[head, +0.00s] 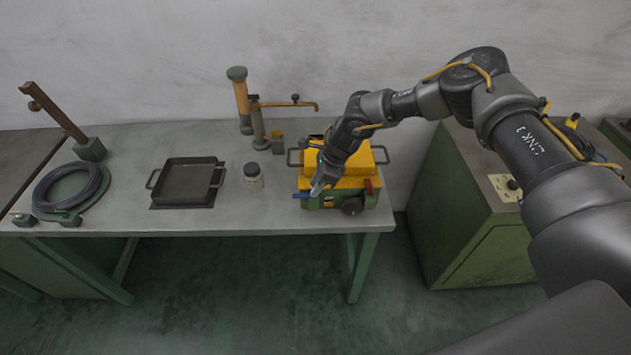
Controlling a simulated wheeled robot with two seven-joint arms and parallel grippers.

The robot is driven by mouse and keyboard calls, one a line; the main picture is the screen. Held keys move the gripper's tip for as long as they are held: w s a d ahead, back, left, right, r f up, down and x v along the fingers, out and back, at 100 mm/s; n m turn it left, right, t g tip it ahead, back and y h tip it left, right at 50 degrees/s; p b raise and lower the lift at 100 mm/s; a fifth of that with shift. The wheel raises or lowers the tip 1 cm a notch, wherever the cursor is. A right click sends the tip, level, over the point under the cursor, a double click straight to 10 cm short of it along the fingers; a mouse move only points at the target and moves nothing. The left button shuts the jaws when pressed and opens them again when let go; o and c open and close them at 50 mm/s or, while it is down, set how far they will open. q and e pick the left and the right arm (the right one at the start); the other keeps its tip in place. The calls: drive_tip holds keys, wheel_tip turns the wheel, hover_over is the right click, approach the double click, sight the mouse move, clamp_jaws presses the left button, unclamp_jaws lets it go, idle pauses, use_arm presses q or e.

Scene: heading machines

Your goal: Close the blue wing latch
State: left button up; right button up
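The blue wing latch (301,195) is a small blue piece at the left front of a yellow and green machine (350,183) on the table. My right gripper (316,190) reaches down from the right over the machine, with its tips close beside the blue latch. Whether they touch it I cannot tell, and the gap between the fingers is too small to make out. The gripper and wrist hide part of the machine's lid and left front. A red latch (368,187) sits at the machine's right front. My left gripper is not in view.
On the grey table (225,222) are a jar (253,178), a dark tray (186,185), a coiled hose (70,187) and an upright pump-like stand (259,125). A green cabinet (470,215) stands right of the table. The table's front edge is clear between tray and machine.

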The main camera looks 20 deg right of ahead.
drive_tip(key=shift+f, duration=0.35)
clamp_jaws()
